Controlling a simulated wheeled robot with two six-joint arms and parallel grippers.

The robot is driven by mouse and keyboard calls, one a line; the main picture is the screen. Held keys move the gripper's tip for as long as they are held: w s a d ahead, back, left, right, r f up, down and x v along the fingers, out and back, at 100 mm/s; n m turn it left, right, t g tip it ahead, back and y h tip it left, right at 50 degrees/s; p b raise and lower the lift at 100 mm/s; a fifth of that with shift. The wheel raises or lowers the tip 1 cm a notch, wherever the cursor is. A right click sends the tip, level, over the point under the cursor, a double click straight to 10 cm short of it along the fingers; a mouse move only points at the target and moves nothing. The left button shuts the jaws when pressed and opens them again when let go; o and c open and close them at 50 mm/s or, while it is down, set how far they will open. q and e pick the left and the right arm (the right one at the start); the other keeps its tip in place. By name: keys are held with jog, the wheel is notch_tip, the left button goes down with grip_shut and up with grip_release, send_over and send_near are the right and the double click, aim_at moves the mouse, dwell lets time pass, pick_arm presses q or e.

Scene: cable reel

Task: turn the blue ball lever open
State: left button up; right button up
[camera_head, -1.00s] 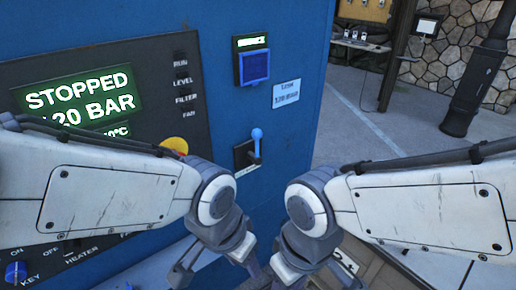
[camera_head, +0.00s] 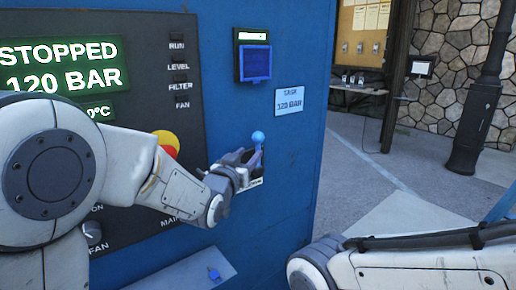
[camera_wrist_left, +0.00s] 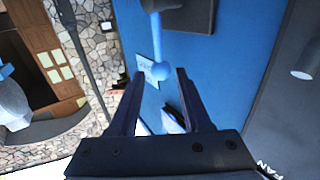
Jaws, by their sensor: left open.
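The blue ball lever (camera_head: 258,137) stands upright on the blue cabinet's front, with its light blue ball at the top. Its lower stem and mounting plate are partly hidden by my left gripper (camera_head: 250,165). That gripper reaches in from the left, close to the lever just below the ball. In the left wrist view the gripper (camera_wrist_left: 160,74) is open, and the ball (camera_wrist_left: 160,71) appears between its fingertips. I cannot tell whether a finger touches it. My right gripper is out of view; only part of my right arm shows at the lower right.
A black control panel (camera_head: 150,60) with a green "STOPPED 120 BAR" display (camera_head: 62,66) and a red-yellow button (camera_head: 166,143) is left of the lever. A blue-framed box (camera_head: 254,62) and a task label (camera_head: 289,101) are above it. Open floor lies right of the cabinet.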

aim_at(257, 145)
pick_arm(q)
jog(key=p+x, duration=0.1)
jog(key=x, duration=0.7)
jog(key=shift+w+f+p, duration=0.1)
jog(key=shift+w+p, duration=0.1)
jog(key=shift+p, duration=0.1)
